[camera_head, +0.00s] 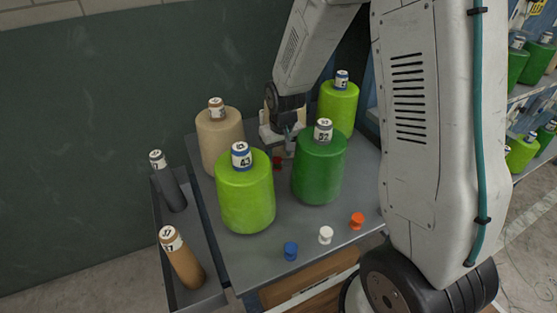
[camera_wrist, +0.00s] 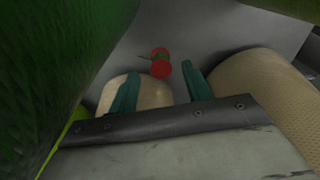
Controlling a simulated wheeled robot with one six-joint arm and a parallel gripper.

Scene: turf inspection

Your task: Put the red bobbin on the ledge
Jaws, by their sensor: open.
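The small red bobbin (camera_head: 278,163) stands on the grey table among the large cones, partly hidden in the head view. In the wrist view the red bobbin (camera_wrist: 160,62) shows just beyond my fingertips, in line with the gap between them. My gripper (camera_head: 289,146) is open and empty, low over the table close to the bobbin; its teal fingers (camera_wrist: 161,74) stand apart in the wrist view. The ledge seems to be the narrow dark side tray (camera_head: 205,292) along the table's left side, holding a grey cone (camera_head: 170,185) and a brown cone (camera_head: 182,262).
Large cones crowd my gripper: dark green (camera_head: 318,168), lime (camera_head: 245,200), beige (camera_head: 220,140) and another lime (camera_head: 338,106) behind. Blue (camera_head: 290,251), white (camera_head: 326,235) and orange (camera_head: 357,221) bobbins stand near the front edge. The tray has room between its two cones.

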